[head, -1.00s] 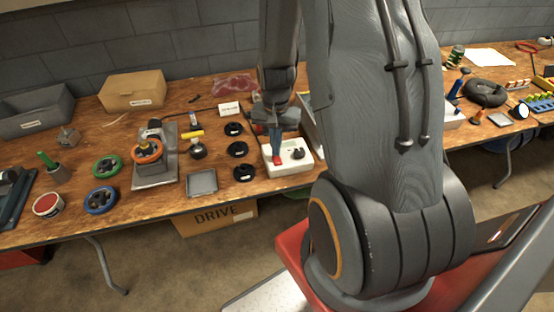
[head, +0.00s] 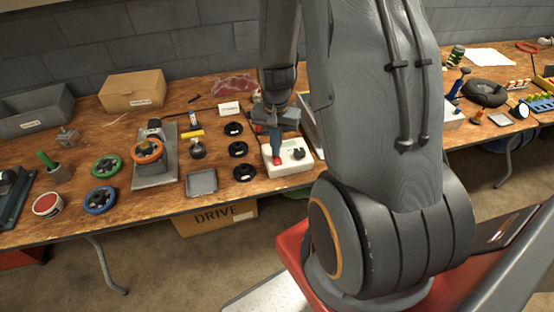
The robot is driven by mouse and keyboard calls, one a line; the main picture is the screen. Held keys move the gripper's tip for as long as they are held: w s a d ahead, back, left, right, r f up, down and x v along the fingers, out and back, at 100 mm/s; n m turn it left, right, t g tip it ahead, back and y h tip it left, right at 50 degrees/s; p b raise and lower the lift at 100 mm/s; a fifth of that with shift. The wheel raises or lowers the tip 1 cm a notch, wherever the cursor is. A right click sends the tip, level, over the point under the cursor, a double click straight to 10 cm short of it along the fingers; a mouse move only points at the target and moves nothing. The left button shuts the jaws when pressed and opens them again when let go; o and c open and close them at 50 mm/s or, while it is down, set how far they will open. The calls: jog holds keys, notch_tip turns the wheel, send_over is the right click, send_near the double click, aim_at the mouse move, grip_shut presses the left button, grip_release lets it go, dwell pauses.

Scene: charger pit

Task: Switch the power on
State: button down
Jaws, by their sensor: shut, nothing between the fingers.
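A white box (head: 297,168) with a red switch (head: 277,161) on its left side and a black knob (head: 298,154) on its right lies near the front of the wooden bench. My gripper (head: 276,152) points down at the red switch, its fingers shut with nothing between them. The fingertips are at or just above the switch. I cannot tell whether they touch it. The fingers partly cover the switch, so its position is not clear.
Several black discs (head: 235,149) lie left of the box, beside a grey tray (head: 202,182). A device with an orange ring (head: 147,150) stands further left. A cardboard box (head: 132,91) is at the back.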

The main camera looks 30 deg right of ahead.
jog(key=shift+f+b, duration=0.3)
jog(key=shift+f, duration=0.25)
dwell(0.4)
notch_tip(320, 180, up, 7)
jog(key=p, duration=0.5)
jog(key=shift+p, duration=0.3)
dwell(0.4)
